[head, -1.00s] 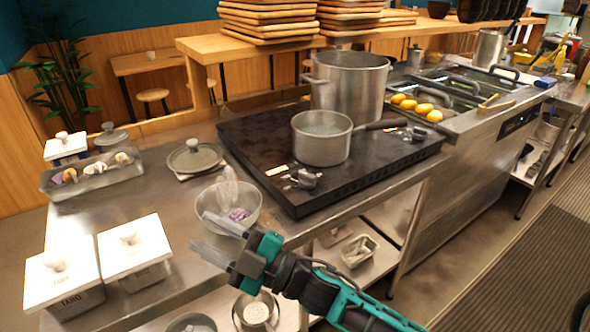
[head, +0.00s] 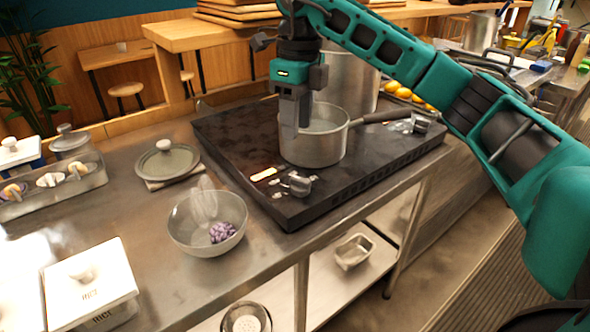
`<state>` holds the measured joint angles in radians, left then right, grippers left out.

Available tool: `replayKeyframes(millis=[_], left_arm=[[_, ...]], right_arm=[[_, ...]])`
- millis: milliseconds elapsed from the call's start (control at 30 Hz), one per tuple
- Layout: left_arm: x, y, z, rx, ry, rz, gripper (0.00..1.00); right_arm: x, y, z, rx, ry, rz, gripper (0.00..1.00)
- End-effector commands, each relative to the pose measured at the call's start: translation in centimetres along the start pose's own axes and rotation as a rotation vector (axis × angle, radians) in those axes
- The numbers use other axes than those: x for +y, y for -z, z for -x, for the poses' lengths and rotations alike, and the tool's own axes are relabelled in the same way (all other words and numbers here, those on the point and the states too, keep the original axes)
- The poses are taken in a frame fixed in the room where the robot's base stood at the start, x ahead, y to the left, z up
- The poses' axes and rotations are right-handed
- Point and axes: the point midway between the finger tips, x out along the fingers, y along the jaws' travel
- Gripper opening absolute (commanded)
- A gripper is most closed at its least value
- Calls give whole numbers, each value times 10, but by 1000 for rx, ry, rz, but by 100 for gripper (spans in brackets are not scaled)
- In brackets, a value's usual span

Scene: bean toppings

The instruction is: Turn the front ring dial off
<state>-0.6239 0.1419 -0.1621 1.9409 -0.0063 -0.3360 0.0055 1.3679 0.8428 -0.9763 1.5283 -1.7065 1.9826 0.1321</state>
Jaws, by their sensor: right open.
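The black cooktop (head: 235,150) has two metal ring dials on its front side. The other dial (head: 420,123) is farther right along the same side. A steel saucepan (head: 315,152) stands on the cooktop behind the nearer dial, its handle pointing right. My right gripper (head: 290,133) is open, pointing down at the left side of the saucepan in the picture, above and behind the nearer dial. I cannot tell whether it touches the pan. My left gripper is not in view.
A tall pot (head: 345,80) stands behind the saucepan, partly hidden by my arm. A white-lidded container (head: 92,285) stands front left.

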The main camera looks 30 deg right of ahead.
Motion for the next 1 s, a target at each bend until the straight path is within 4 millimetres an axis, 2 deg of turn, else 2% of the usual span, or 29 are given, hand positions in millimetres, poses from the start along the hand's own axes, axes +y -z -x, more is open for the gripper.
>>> replayKeyframes(millis=[67, 167, 400, 700, 833, 1000], left_arm=[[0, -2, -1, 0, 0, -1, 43], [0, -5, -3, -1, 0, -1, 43], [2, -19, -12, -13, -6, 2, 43], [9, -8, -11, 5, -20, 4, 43], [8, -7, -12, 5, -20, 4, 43], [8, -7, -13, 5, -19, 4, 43]], right_arm=[[-7, 5, 4, 13, 28, -17, 43], [-9, 6, -4, 21, 35, -21, 43], [-9, 7, -51, 21, 30, -18, 43], [-12, 8, -103, 19, 33, -19, 43], [-12, 8, -116, 17, 33, -19, 43], [-12, 8, -122, 17, 33, -18, 43]])
